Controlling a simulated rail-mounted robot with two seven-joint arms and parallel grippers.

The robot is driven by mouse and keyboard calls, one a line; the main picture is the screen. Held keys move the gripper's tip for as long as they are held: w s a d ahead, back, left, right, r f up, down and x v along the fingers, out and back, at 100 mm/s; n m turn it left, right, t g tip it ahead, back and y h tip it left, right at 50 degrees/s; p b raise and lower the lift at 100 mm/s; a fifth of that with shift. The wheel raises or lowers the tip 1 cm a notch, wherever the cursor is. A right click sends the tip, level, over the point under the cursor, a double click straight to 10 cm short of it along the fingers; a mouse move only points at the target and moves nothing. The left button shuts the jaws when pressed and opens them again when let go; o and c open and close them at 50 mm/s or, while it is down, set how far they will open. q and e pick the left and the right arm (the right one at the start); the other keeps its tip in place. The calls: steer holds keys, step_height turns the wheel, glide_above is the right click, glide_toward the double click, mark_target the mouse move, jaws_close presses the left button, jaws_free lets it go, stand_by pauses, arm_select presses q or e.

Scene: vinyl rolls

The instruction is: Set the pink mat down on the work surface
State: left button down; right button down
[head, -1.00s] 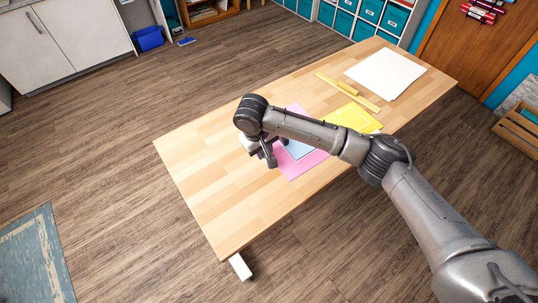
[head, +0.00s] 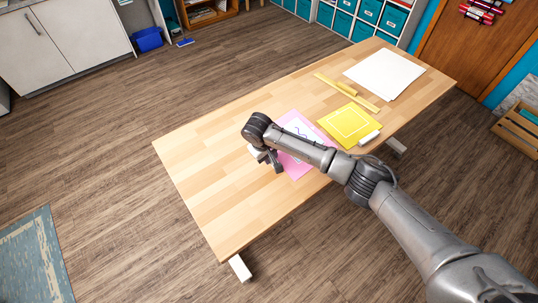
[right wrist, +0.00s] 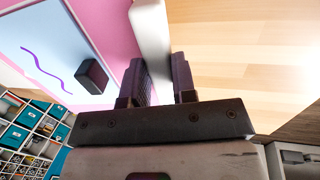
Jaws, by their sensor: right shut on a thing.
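The pink mat (head: 297,171) is over the middle of the wooden work surface (head: 205,190), partly hidden behind my right arm. It bears a pale panel with a purple squiggle, which also shows in the right wrist view, where the pink mat (right wrist: 108,28) fills the upper left. My right gripper (head: 268,160) is at the mat's left edge. In the right wrist view, my right gripper (right wrist: 160,75) is shut on a white bar (right wrist: 152,35) along that edge. Whether the mat touches the surface I cannot tell. My left gripper is not in view.
A yellow mat (head: 345,122) with a white piece (head: 370,137) at its edge lies right of the pink mat. Yellow bars (head: 347,90) and white sheets (head: 385,72) lie further back. The left part of the surface is clear.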

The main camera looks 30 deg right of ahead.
steer(key=shift+s+d+r+y+p, duration=0.1)
steer(key=shift+d+r+y+p, duration=0.1)
steer(key=shift+y+p, duration=0.6)
steer(key=shift+p, duration=0.2)
steer(key=shift+f+b, duration=0.6)
steer(key=shift+f, duration=0.1)
steer(key=shift+f+b, duration=1.2)
steer(key=shift+f, duration=1.7)
